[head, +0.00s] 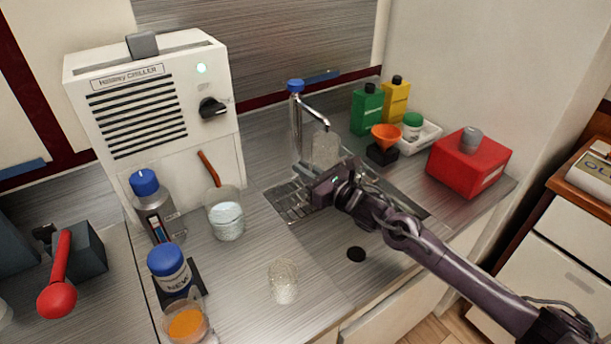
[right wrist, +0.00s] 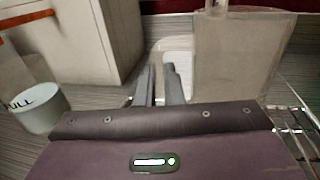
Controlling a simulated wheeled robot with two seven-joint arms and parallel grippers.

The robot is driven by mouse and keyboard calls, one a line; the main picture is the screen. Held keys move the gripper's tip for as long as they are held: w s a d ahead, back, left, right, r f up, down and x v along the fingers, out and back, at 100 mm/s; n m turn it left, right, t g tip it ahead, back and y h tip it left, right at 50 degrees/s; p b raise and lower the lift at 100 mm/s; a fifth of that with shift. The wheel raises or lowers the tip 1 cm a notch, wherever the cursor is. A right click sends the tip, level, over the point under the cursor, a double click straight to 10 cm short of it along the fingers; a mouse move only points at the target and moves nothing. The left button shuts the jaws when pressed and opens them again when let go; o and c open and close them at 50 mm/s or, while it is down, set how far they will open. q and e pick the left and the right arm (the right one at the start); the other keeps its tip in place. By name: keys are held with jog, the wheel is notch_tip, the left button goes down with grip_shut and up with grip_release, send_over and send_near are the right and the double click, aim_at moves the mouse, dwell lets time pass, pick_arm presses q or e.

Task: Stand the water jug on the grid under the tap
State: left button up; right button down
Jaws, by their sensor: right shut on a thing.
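The clear water jug (head: 326,147) is behind my right gripper, close by the tap (head: 297,125) and below its spout. My right gripper (head: 318,180) is shut on the jug, and its own body hides the jug's lower part in the head view. In the right wrist view the jug (right wrist: 238,62) looks upright, right of the fingers (right wrist: 162,85), with a pale handle-like part at the fingertips. The metal grid (head: 287,206) lies under and around my gripper. I cannot tell whether the jug's base touches it. My left gripper is out of view.
A glass beaker (head: 226,222) with a stirrer and a bottle with a blue cap (head: 152,210) stand left, before the chiller (head: 150,95). A small glass (head: 284,283) stands in front. Green and yellow bottles, an orange funnel (head: 386,134) and a red box (head: 468,165) are right.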

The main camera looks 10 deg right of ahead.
notch_tip(320, 180, down, 2)
jog(key=shift+f, duration=0.2)
jog(key=shift+f, duration=0.15)
jog(key=c, duration=1.5)
grip_release()
jog(key=shift+c, duration=0.2)
